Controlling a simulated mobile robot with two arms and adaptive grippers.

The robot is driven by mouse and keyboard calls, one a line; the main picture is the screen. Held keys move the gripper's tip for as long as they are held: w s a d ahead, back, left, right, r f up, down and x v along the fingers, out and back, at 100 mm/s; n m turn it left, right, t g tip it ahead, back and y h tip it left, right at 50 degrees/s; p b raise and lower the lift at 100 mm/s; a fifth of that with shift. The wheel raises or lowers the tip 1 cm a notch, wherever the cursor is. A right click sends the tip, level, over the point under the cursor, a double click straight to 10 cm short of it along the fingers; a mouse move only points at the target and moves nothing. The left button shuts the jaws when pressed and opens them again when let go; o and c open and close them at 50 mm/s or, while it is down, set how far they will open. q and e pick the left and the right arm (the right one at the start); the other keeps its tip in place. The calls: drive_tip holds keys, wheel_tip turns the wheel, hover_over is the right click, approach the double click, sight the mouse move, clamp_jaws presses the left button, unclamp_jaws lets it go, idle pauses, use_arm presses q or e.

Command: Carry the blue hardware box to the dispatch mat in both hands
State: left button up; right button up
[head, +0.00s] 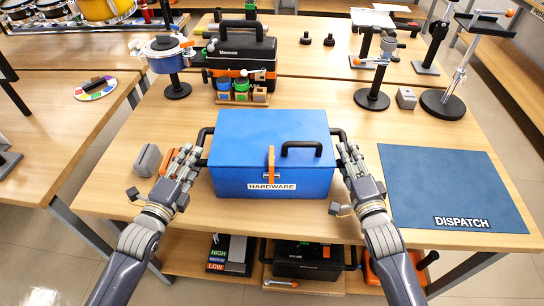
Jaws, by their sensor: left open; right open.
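The blue hardware box (260,135) stands upright on the wooden table in front of me, with a black handle on its lid, an orange latch and a "HARDWARE" label on its front. Black side handles show at its left and right ends. My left gripper (190,158) is open at the box's left side, close to that side handle. My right gripper (345,154) is open at the box's right side, close to the other handle. I cannot tell whether the fingers touch the handles. The dark blue dispatch mat (450,185) lies empty at the table's right.
A grey block (147,160) and an orange item (173,161) sit by my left gripper. Behind the box are colored jars (241,88) and a black toolbox (241,52). A black round-based stand (371,98) and a small grey block (406,98) stand behind the mat.

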sight(206, 135)
use_arm(q)
drive_tip(key=shift+x, duration=2.75)
use_arm(e)
drive_tip(key=shift+w+a+f, duration=0.1)
drive_tip(key=shift+w+a, duration=0.05)
drive_tip(key=shift+w, duration=1.2)
drive_tip(key=shift+w+a+f, duration=0.1)
drive_tip(key=shift+w+a, duration=0.05)
drive_tip(key=shift+w, duration=1.2)
drive_tip(key=shift+r, duration=0.1)
use_arm(q)
clamp_jaws()
use_arm(e)
clamp_jaws()
use_arm(q)
drive_tip(key=shift+r, duration=0.25)
use_arm(e)
drive_tip(key=shift+w+r, duration=0.1)
drive_tip(key=shift+r, duration=0.1)
